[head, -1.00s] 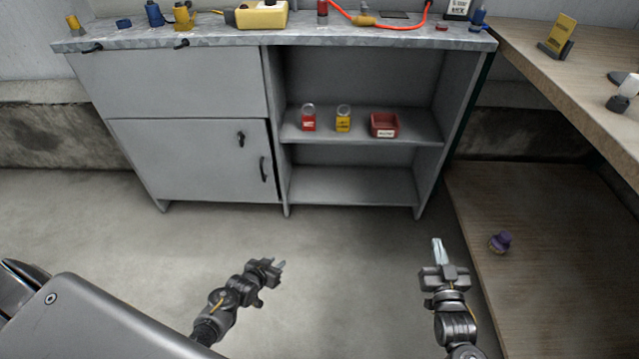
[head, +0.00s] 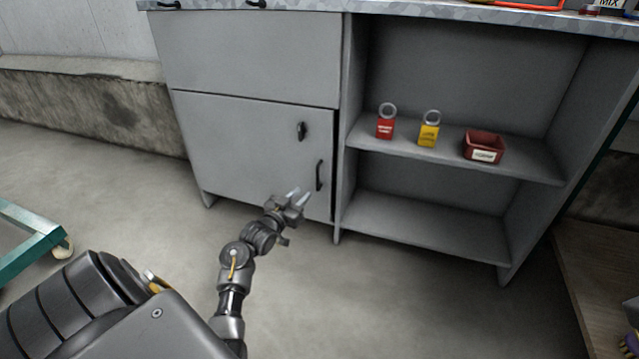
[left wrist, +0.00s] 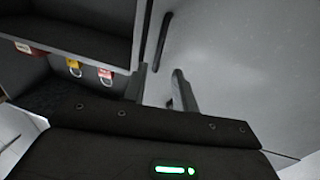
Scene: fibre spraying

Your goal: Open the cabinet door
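The grey cabinet door (head: 245,140) is shut at the lower left of the cabinet in the head view. Its dark vertical handle (head: 319,176) is near the door's right edge, with a dark lock or latch (head: 301,131) above and to the left. My left gripper (head: 299,195) is open and empty, a little left of and below the handle in the picture. The left wrist view shows its two fingers (left wrist: 160,88) apart, with the dark handle (left wrist: 163,37) beyond them and nothing between them. My right gripper is out of view.
Right of the door are open shelves (head: 430,228). The upper shelf holds a red padlock tag (head: 385,128), a yellow one (head: 429,134) and a red bin (head: 484,147). A green wheeled frame (head: 30,245) stands at left. The floor before the cabinet is clear.

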